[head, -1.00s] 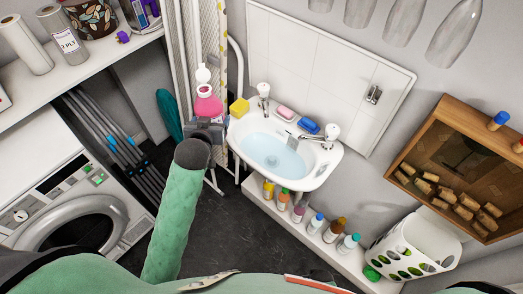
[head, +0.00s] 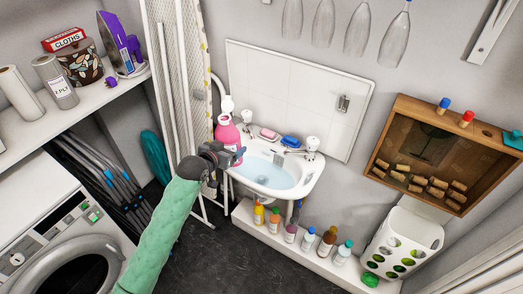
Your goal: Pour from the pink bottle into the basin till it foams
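The pink bottle (head: 228,132) with a white top stands upright at the left end of the basin (head: 268,174), in front of the wall. My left gripper (head: 237,156) is at the bottle's lower part and appears shut on it; the fingers partly hide the bottle's base. The white basin holds pale blue water, with no foam visible. The bottle is beside the basin's left rim and not tilted over the water. My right gripper is out of view.
Two taps, a pink soap (head: 268,133) and a blue item (head: 291,141) sit along the basin's back edge. Several small bottles stand on the low ledge (head: 272,236) below. An ironing board (head: 185,75) stands behind left. Dark floor lies clear in front.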

